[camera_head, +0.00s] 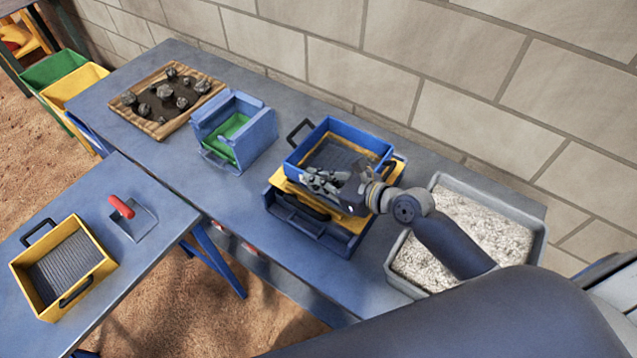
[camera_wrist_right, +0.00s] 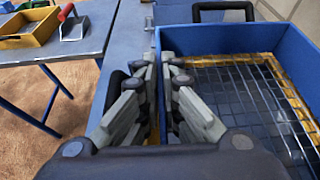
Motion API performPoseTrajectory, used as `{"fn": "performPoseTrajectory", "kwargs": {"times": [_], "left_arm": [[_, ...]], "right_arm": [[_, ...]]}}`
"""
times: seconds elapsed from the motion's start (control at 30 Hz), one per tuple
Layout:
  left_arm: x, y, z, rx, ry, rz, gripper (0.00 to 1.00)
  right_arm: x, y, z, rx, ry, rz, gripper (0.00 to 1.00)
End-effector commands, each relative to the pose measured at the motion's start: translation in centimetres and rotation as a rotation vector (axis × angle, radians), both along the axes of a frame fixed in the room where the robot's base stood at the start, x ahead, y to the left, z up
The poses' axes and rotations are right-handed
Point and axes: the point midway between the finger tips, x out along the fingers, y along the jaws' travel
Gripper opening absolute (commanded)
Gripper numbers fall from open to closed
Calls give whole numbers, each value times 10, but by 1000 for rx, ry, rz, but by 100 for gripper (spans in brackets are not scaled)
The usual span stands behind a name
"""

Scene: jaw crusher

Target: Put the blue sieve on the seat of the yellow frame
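The blue sieve (camera_head: 318,137), a rectangular tray with a mesh floor and black handles, is over the yellow frame (camera_head: 355,223). Whether it rests fully on the seat is hidden. The sieve also fills the right side of the right wrist view (camera_wrist_right: 285,37). My right gripper (camera_head: 322,180) is at the sieve's front wall, its fingers (camera_wrist_right: 160,75) on either side of that wall and close together. They appear shut on it, though the contact is partly hidden. My left gripper is not in view.
A dark blue tray (camera_head: 300,225) lies under the frame. A gravel tray (camera_head: 536,240) stands close on the right. A blue box with green inside (camera_head: 255,140) and a wooden tray of rocks (camera_head: 150,128) stand left. A yellow sieve (camera_head: 103,262) and red-handled trowel (camera_head: 132,222) are on the nearer table.

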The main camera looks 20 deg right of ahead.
Motion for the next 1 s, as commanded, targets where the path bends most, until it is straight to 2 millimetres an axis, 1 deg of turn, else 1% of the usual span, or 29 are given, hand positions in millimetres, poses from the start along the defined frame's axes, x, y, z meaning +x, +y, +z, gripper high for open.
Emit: {"fn": "performPoseTrajectory", "kwargs": {"times": [0.03,0.13,0.37,0.5,0.57,0.6,0.63,0.9,1.0], "left_arm": [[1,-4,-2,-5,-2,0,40],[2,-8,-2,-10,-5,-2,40],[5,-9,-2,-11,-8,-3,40],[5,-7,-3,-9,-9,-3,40],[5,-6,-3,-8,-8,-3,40],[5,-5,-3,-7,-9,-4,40],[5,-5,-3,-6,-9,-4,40],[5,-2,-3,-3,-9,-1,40],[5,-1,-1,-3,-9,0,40]], "right_arm": [[1,0,-6,-1,-3,0,0],[1,-1,-13,-2,-7,-1,0],[1,-1,-13,0,-8,-1,0],[1,-1,-16,1,-6,-2,0],[0,0,-18,0,-1,-1,14],[0,0,-18,0,-1,-1,23],[0,0,-18,0,-1,-1,25],[0,0,-18,0,-1,-1,25],[0,0,-14,-1,-2,0,25]]}}
